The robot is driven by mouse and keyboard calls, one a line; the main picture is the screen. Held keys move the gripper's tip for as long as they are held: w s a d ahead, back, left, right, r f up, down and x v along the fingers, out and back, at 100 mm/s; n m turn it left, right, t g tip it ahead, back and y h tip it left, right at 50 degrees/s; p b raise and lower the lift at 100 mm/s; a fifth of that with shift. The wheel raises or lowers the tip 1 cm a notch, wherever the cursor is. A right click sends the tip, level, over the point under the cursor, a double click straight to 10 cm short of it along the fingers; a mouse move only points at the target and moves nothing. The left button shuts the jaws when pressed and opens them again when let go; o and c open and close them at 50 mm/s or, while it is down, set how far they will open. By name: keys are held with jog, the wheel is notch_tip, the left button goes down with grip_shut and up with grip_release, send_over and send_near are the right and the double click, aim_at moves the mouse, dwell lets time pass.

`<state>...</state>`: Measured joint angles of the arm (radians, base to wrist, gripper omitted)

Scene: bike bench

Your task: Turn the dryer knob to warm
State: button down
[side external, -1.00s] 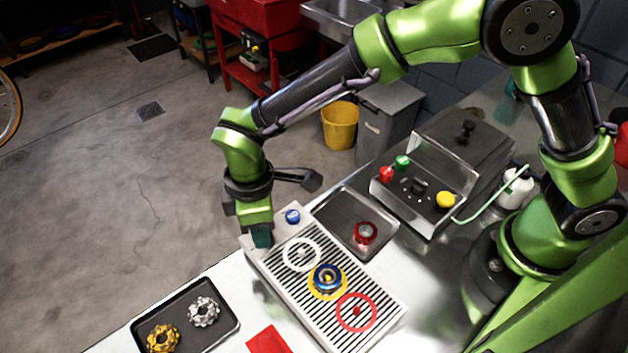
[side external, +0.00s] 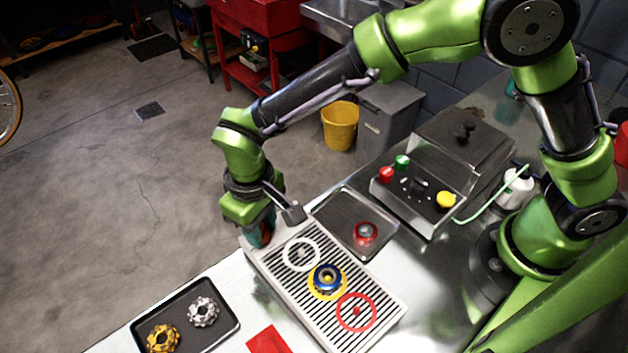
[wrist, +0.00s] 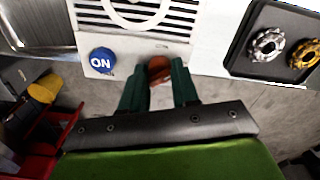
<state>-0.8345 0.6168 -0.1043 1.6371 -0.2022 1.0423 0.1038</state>
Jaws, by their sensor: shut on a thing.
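The dryer (side external: 382,313) is a pale box with a slatted top at the bench's front. Its plain end panel carries a red-brown knob (wrist: 158,68) and a round blue ON button (wrist: 102,61), seen in the wrist view. My gripper (wrist: 159,80) has its two dark green fingers on either side of the knob and is shut on it. In the side view my gripper (side external: 262,236) is at the dryer's far left corner and mostly covers the knob. The blue button is hidden there. The marks by the knob are too small to read.
On the slats are a white ring (side external: 289,255), a blue-and-gold part (side external: 327,277) and a red ring (side external: 341,321). A metal tray (side external: 335,208) and a control box (side external: 420,208) stand behind. A black tray (side external: 180,335) holds silver and gold parts.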

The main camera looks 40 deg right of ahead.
aim_at(266, 231)
jog(key=shift+m, duration=0.3)
dwell(0.4)
jog(key=c, duration=0.8)
grip_release()
jog(key=shift+c, duration=0.2)
notch_tip(266, 231, up, 17)
jog(key=shift+w, duration=0.1)
jog(key=s+d+r+m+t+y, duration=0.1)
jog(key=s+d+m+t, duration=0.2)
jog(key=d, duration=1.1)
jog(key=s+d+r+m+t+y, duration=0.1)
jog(key=s+d+m+t, duration=0.3)
jog(key=d, duration=1)
jog(key=s, duration=0.3)
jog(key=shift+d+r, duration=0.2)
jog(key=shift+r, duration=0.05)
